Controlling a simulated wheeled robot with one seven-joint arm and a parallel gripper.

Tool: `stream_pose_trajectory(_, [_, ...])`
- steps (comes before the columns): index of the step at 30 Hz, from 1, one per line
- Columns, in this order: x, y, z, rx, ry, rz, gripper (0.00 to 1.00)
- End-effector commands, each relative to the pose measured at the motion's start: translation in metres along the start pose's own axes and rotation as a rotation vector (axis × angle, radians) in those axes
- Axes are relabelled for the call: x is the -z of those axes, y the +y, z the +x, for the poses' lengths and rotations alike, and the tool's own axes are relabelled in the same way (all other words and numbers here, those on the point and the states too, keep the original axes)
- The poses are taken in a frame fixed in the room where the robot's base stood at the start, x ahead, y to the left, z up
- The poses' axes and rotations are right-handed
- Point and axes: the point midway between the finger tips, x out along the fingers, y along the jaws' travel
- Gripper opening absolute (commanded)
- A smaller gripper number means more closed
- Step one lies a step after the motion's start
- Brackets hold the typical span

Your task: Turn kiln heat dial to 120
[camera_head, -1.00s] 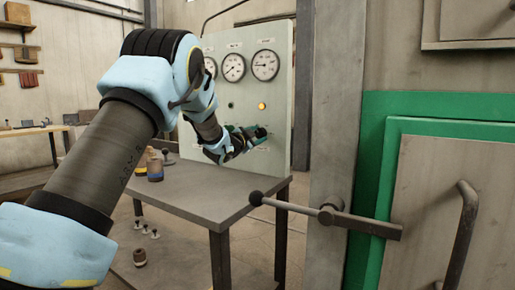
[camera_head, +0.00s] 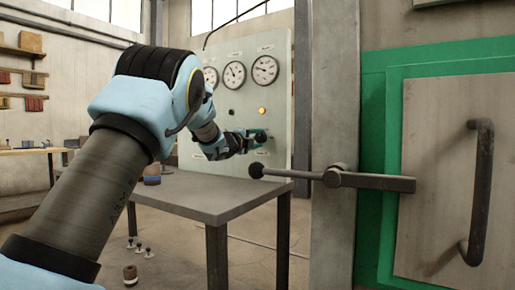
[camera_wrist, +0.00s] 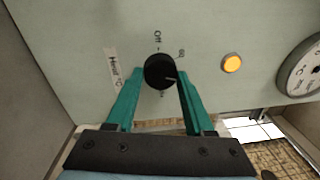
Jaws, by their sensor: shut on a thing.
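The black round heat dial (camera_wrist: 160,66) is on the pale green panel, beside a "Heat °C" label (camera_wrist: 114,68). "Off" and "60" marks show around it; another mark below it is partly hidden. A light pointer line on the dial's face points to the right in the wrist view, toward the right finger. My gripper (camera_wrist: 161,76) has its green fingers on either side of the dial and is shut on it. In the head view my gripper (camera_head: 252,137) is at the panel, and the dial (camera_head: 261,136) shows small at its tip.
A lit amber lamp (camera_wrist: 232,63) and a gauge (camera_wrist: 304,70) are near the dial. A grey table (camera_head: 195,195) stands before the panel (camera_head: 275,100). A black-knobbed lever (camera_head: 290,173) and a green-framed door (camera_head: 440,170) are at right.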

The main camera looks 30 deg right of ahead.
Motion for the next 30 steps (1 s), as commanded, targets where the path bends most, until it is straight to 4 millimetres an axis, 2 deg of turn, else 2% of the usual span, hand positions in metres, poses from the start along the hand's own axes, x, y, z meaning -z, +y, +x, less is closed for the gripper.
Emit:
stream_pose_trajectory(12, [0.0007, 0.0015, 0.0004, -0.002, 0.012, 0.16, 0.0])
stream_pose_trajectory(27, [0.0009, 0.0007, 0.0006, -0.003, 0.014, 0.174, 0.0])
stream_pose_trajectory(28, [0.0009, 0.0007, 0.0006, -0.003, 0.014, 0.174, 0.56])
stream_pose_trajectory(30, [0.0007, 0.0007, 0.0005, -0.003, 0.014, 0.173, 0.64])
